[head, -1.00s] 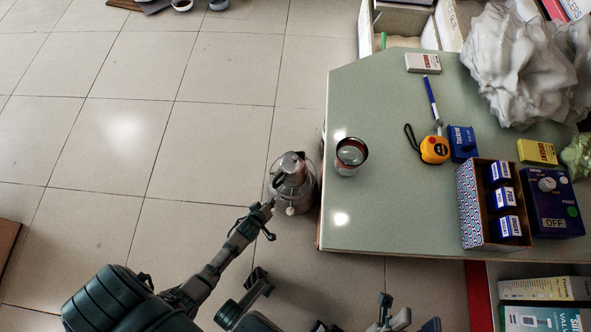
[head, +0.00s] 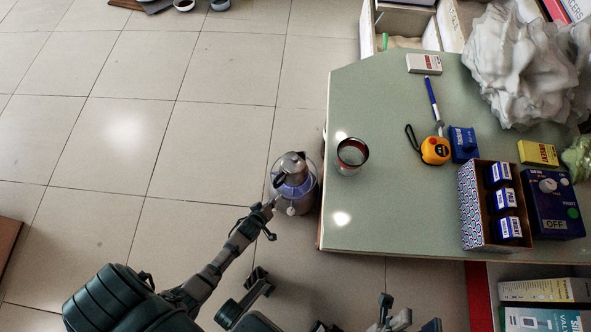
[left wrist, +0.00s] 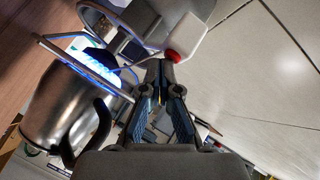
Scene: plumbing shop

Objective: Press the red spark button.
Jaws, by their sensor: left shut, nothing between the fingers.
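The red spark button (left wrist: 173,57) sits on the end of a pale housing in the left wrist view. My left gripper (left wrist: 160,72) is shut and empty, its fingertips right at the button and seemingly touching it. In the head view my left gripper (head: 268,208) reaches the near left side of the burner (head: 308,198), where the button is too small to make out. Blue flames (left wrist: 88,58) show beneath the metal pot (left wrist: 58,98), which also stands on the burner in the head view (head: 293,166). My right gripper (head: 408,316) is partly visible at the bottom edge; its opening is unclear.
A green-topped counter (head: 400,215) stands just right of the burner. It bears a tin cup (head: 352,153), a yellow tape measure (head: 436,150), a patterned box (head: 469,215) of small blue packs and a dark blue device (head: 553,222).

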